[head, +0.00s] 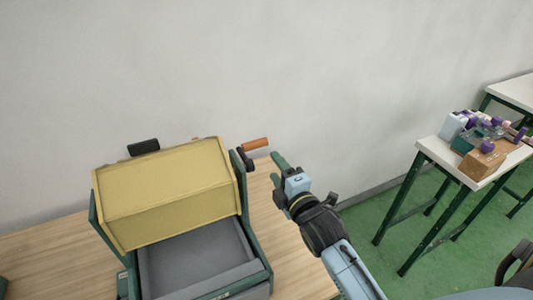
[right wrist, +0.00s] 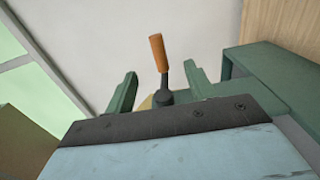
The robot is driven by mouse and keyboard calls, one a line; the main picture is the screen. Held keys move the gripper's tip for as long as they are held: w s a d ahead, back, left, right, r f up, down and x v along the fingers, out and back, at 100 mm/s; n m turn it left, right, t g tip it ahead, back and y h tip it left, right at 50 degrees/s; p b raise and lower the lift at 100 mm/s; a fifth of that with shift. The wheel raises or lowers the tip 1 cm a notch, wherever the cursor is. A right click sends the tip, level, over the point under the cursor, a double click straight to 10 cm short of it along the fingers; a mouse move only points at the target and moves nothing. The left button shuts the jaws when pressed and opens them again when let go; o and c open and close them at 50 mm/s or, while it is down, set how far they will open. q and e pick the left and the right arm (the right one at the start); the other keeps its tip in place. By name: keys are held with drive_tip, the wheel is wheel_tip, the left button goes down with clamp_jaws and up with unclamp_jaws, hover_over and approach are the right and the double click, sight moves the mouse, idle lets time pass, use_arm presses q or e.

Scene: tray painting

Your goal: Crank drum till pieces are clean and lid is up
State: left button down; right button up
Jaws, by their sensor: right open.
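The yellow drum (head: 170,190) sits in a green frame on a wooden table at the left in the head view. Its crank has an orange grip (head: 256,144) on a dark arm at the drum's right side. My right gripper (head: 277,168) is open just right of the crank. In the right wrist view the orange grip (right wrist: 158,53) stands between the two open green fingers (right wrist: 160,70), apart from both. A black handle (head: 143,147) shows at the drum's back left edge. The pieces are not visible, and I cannot tell which part is the lid. My left gripper is not in view.
A grey bin (head: 190,262) lies below the drum, its visible part empty. A white side table (head: 432,150) at the right holds a cardboard box (head: 480,162) and several purple and white items. Green floor lies between.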

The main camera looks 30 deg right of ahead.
sight(261, 146)
drive_tip(key=w+b, duration=0.1)
drive_tip(key=w, duration=0.2)
drive_tip(key=w+b, duration=0.1)
drive_tip(key=w, duration=0.2)
drive_tip(key=w+b, duration=0.2)
drive_tip(key=w, duration=0.2)
drive_tip(key=shift+d+r, duration=0.1)
drive_tip(key=shift+d, duration=0.15)
drive_tip(key=shift+w, duration=0.55)
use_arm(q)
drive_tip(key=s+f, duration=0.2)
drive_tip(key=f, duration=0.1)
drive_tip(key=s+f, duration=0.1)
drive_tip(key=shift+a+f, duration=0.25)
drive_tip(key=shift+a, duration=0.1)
use_arm(e)
drive_tip(key=shift+w, duration=0.1)
drive_tip(key=c, duration=1.1)
drive_tip(key=shift+c, duration=0.2)
